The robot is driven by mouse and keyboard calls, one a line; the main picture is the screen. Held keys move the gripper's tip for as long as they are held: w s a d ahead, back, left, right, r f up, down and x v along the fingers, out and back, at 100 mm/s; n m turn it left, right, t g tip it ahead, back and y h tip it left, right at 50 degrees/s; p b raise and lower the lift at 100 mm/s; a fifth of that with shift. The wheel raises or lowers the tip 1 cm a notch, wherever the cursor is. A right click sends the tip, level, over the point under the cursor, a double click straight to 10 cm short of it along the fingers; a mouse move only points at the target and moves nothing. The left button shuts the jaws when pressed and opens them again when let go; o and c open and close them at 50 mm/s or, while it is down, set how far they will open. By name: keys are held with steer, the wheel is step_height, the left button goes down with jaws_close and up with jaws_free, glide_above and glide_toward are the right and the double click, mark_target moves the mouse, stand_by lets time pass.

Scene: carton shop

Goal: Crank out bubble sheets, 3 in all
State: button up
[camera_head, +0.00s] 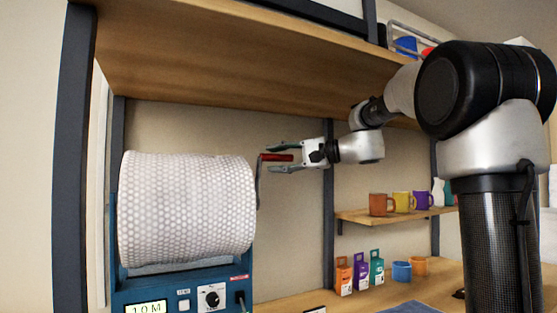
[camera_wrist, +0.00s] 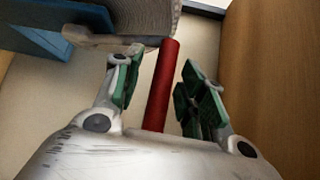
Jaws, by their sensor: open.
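A large bubble-wrap roll (camera_head: 185,205) sits in a blue dispenser (camera_head: 180,290) at the left of the head view. A crank arm (camera_head: 258,182) at the roll's right end carries a red handle (camera_head: 276,157), pointing right. My gripper (camera_head: 281,157) is open at the handle. In the wrist view the red handle (camera_wrist: 162,85) lies between the two green-padded fingers (camera_wrist: 157,85), with gaps on both sides. The roll's edge (camera_wrist: 150,18) shows at the top there. The dispenser's front has a small display reading "10M" (camera_head: 146,308). No separate sheet is visible.
A wooden shelf (camera_head: 230,50) hangs above the roll and my arm. Mugs stand on a small shelf (camera_head: 360,216) at right. Small coloured boxes (camera_head: 360,272) and two cups (camera_head: 401,271) stand on the bench (camera_head: 285,303). The dispenser has a black knob (camera_head: 211,297).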

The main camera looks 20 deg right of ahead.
jaws_close()
steer(key=shift+s+f, duration=0.1)
steer(key=shift+f, duration=0.15)
stand_by(0.4)
